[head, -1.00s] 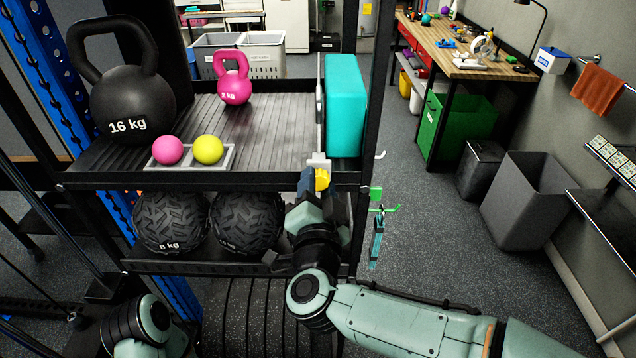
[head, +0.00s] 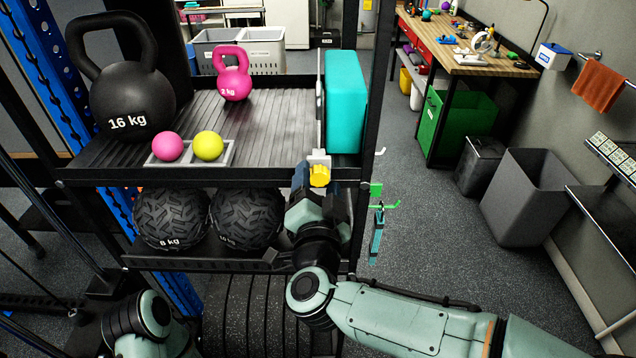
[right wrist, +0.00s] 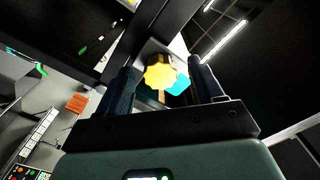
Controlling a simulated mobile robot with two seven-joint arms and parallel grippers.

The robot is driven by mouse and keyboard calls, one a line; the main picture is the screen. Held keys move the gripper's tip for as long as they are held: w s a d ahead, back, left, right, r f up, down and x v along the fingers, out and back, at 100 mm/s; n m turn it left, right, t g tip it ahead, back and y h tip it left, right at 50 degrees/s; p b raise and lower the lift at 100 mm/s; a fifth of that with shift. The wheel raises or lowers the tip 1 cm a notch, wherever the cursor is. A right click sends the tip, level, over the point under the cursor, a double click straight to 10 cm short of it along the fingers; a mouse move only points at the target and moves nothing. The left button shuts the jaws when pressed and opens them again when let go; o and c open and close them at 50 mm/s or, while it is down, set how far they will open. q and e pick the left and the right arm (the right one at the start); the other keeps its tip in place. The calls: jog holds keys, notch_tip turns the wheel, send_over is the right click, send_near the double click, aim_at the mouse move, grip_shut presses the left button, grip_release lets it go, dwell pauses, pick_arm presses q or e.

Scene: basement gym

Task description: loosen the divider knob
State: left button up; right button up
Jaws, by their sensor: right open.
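The yellow divider knob (head: 319,176) sits at the front edge of the upper shelf, under a light grey bracket (head: 318,157) at the foot of the thin upright divider (head: 320,100). My right gripper (head: 317,182) is at the knob from the front, open. In the right wrist view the scalloped yellow knob (right wrist: 160,72) shows between and beyond the two spread dark fingers (right wrist: 162,84). I cannot tell whether either finger touches it. My left gripper is out of view; only part of my left arm shows at the bottom left.
A teal block (head: 345,102) stands right of the divider. On the same shelf are a black kettlebell (head: 130,95), a pink kettlebell (head: 233,82) and a tray (head: 228,157) with pink and yellow balls. Textured black balls (head: 247,220) lie below. Open floor is right of the rack.

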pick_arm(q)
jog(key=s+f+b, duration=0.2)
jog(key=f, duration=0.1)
pick_arm(e)
jog(key=s, duration=1.3)
jog(key=shift+f, duration=0.1)
